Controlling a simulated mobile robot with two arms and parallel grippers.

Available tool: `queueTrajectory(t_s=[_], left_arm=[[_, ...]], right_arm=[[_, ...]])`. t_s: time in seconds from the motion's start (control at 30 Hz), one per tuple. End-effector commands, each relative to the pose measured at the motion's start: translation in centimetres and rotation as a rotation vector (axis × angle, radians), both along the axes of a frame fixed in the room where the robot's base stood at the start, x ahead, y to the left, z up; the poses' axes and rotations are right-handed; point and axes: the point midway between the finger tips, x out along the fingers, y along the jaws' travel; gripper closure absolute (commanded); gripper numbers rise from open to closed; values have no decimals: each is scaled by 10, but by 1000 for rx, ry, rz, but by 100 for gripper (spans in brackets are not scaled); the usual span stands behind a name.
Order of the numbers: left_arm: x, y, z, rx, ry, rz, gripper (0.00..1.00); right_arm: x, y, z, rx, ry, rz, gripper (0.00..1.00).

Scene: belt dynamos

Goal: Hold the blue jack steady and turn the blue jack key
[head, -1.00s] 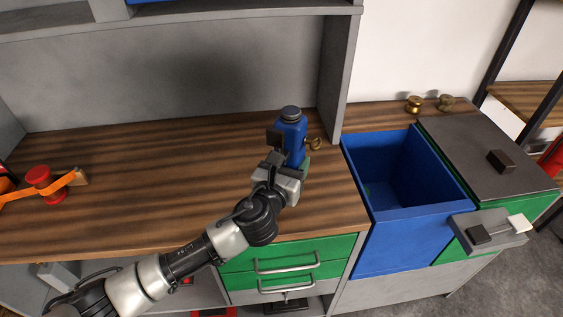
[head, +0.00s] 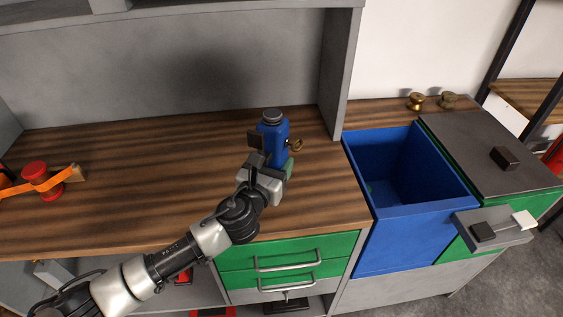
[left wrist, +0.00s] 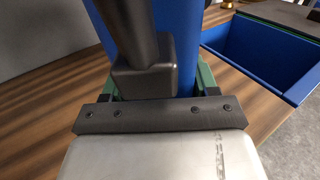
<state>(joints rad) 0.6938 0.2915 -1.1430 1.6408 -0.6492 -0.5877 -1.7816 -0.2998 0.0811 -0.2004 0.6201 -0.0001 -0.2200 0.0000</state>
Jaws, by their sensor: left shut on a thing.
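The blue jack (head: 275,135) stands upright on the wooden worktop, with a dark round cap on top. My left gripper (head: 269,168) is shut on the lower part of the jack from the front. In the left wrist view the jack's blue body (left wrist: 188,40) rises between the fingers, and a dark block hides part of it. The brass key (head: 295,145) sticks out of the jack's right side. My right gripper is not in view.
An open blue bin (head: 405,210) stands right of the worktop (head: 150,170). A red spool with an orange strap (head: 40,178) lies at the left. Brass knobs (head: 416,100) sit at the back right. A grey back panel (head: 220,80) rises behind. The worktop's middle is clear.

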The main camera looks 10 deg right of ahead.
Motion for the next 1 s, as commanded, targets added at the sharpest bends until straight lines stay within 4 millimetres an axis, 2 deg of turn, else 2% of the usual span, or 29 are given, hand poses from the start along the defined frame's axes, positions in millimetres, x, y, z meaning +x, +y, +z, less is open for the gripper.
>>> queueTrajectory(t_s=[1.0], left_arm=[[32, 56, -52, -4, -8, 0, 100]], right_arm=[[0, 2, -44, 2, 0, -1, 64]])
